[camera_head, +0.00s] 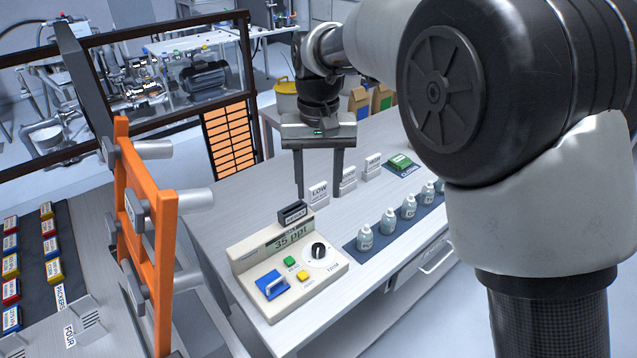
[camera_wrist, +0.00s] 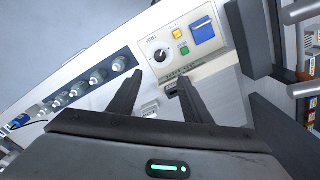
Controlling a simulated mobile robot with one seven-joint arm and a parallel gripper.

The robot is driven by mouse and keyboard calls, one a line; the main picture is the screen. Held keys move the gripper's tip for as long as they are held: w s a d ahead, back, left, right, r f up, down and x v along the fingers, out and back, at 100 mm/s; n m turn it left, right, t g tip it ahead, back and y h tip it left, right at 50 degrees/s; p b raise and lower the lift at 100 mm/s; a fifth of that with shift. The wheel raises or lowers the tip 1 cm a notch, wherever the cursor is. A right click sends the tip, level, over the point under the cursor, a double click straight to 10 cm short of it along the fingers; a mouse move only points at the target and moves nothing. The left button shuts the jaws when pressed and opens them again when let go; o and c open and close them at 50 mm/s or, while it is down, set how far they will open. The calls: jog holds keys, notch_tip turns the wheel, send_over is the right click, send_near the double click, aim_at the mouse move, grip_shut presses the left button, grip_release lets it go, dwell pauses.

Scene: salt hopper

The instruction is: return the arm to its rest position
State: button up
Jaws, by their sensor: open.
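My gripper (camera_head: 318,182) hangs above the grey bench with its two dark fingers pointing down, apart and with nothing between them. In the head view it is behind the beige control box (camera_head: 290,262), near the small LOW sign (camera_head: 318,194). In the wrist view, my gripper (camera_wrist: 155,85) has its fingers spread towards the same control box (camera_wrist: 185,45). My arm fills the right side of the head view and hides part of the bench.
An orange rack (camera_head: 150,240) with grey pegs stands at the left. Small bottles (camera_head: 388,221) line a dark mat to the right of the box. A yellow-rimmed bin (camera_head: 286,88) is behind the bench.

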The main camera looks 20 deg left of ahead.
jog(key=s+d+r+m+t, duration=0.1)
jog(key=d+r, duration=0.3)
jog(key=d, duration=0.3)
jog(key=s+d+r+m+t+y+p, duration=0.1)
jog(key=d+r, duration=0.2)
jog(key=d, duration=0.5)
jog(key=s+d+r+m+t, duration=0.1)
jog(key=s+d+r, duration=0.1)
jog(key=d+r, duration=0.35)
jog(key=s+d+f+m+t+h, duration=0.1)
jog(key=s+d+f+m+t, duration=0.1)
jog(key=s+d, duration=1)
jog(key=d+f+p, duration=0.1)
jog(key=d, duration=0.2)
jog(key=shift+d+t, duration=0.3)
jog(key=shift+d, duration=0.05)
